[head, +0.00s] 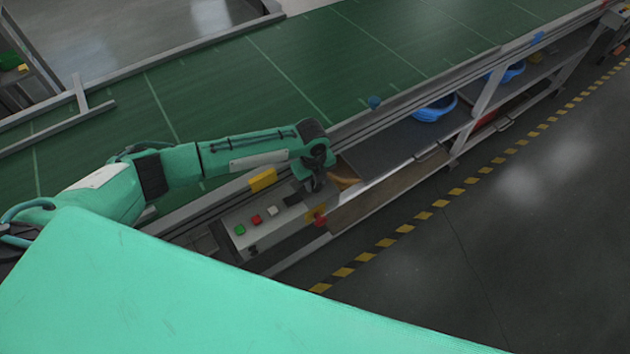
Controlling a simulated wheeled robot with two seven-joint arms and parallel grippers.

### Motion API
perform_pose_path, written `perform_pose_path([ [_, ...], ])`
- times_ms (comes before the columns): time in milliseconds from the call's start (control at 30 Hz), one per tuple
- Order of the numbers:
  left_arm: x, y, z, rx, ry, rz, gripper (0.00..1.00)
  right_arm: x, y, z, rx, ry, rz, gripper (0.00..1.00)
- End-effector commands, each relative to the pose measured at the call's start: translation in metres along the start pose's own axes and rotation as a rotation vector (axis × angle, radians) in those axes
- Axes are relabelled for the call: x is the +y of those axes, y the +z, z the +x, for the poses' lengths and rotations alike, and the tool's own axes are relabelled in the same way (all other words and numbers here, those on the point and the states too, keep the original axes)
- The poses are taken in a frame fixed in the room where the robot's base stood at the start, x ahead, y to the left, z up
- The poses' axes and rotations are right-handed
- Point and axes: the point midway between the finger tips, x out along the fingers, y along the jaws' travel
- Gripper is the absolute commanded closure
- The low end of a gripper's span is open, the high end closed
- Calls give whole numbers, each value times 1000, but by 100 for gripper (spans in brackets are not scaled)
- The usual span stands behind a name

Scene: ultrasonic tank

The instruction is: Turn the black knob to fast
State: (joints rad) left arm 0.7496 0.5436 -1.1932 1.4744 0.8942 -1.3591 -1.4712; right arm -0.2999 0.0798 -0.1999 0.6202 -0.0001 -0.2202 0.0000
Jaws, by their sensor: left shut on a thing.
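A grey control box (266,228) is mounted along the side of the conveyor, below its edge. On its face are a green button (240,230), a red button (256,220) and a white button (273,211) in a row. My left gripper (308,190) points down at the right end of this box, just right of the white button. It is shut on the black knob, which it mostly hides. The knob's setting and any label cannot be read. My right gripper is not in view.
A red stop button (320,220) sits at the box's right end, close to my gripper. The green conveyor belt (350,60) runs behind. Blue bins (435,108) stand on the shelf at right. The floor beyond the yellow-black stripe (385,243) is clear.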

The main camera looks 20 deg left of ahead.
Motion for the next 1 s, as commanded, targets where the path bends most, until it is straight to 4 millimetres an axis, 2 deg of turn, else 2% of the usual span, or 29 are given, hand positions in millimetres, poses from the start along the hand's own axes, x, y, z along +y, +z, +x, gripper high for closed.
perform_pose_path([
  [400, -1, -1, 0, 12, -2, 216, 91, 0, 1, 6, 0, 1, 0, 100],
  [1000, 0, -1, 0, 15, -1, 256, 91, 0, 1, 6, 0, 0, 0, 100],
])
